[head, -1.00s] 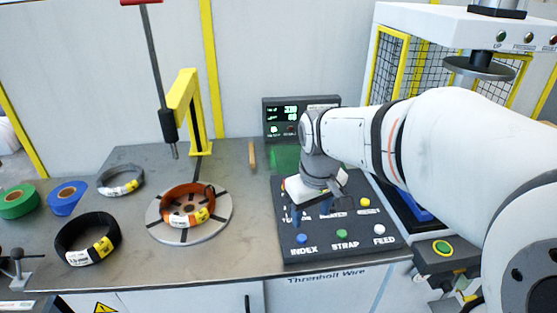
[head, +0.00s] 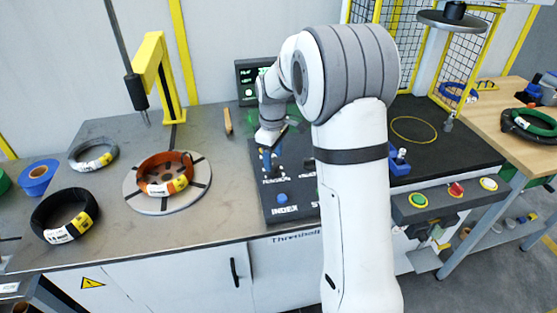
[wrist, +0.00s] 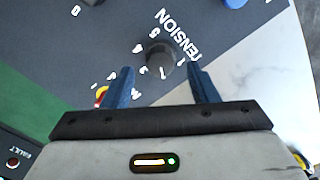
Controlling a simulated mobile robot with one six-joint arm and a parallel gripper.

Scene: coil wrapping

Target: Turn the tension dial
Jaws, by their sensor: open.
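The tension dial (wrist: 158,52) is a dark grey round knob with white marks around it and the word TENSION beside it, seen in the wrist view. It stands on the dark control panel (head: 272,212), which my arm partly covers in the head view. My gripper (wrist: 160,70) is open, with one blue finger on each side of the dial's near part; I cannot tell whether they touch it. In the head view my gripper (head: 271,160) points down over the panel's left part and hides the dial.
A turntable (head: 134,190) with an orange coil (head: 150,178) stands left of the panel, below a yellow post (head: 170,85). A small display (head: 246,90) is behind the panel. Black (head: 42,220) and grey (head: 78,160) coils lie further left. A button box (head: 440,203) is at the right.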

